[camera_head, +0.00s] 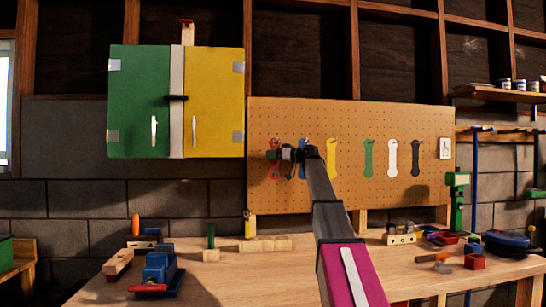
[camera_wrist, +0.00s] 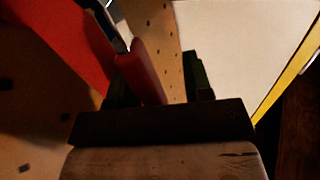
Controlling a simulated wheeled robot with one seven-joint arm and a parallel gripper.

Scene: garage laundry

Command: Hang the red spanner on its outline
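The tan pegboard (camera_head: 345,120) carries a row of coloured spanner shapes. The red shape (camera_head: 274,170) is at its far left, partly behind my gripper (camera_head: 286,154). My gripper reaches in sideways close to the board. In the wrist view, a red rounded piece, apparently the red spanner (camera_wrist: 141,72), lies between the dark fingers of my gripper (camera_wrist: 160,88). It is by the left finger, and a gap shows to the right finger. A large flat red area (camera_wrist: 60,38) lies at the upper left against the board. I cannot tell whether the spanner hangs on a peg.
Yellow (camera_head: 331,158), green (camera_head: 368,158), white (camera_head: 392,158) and black (camera_head: 416,158) shapes continue along the board. A green and yellow cabinet (camera_head: 215,100) hangs to the left. The workbench (camera_head: 230,280) below holds a blue vise (camera_head: 158,270), wooden blocks and several tools.

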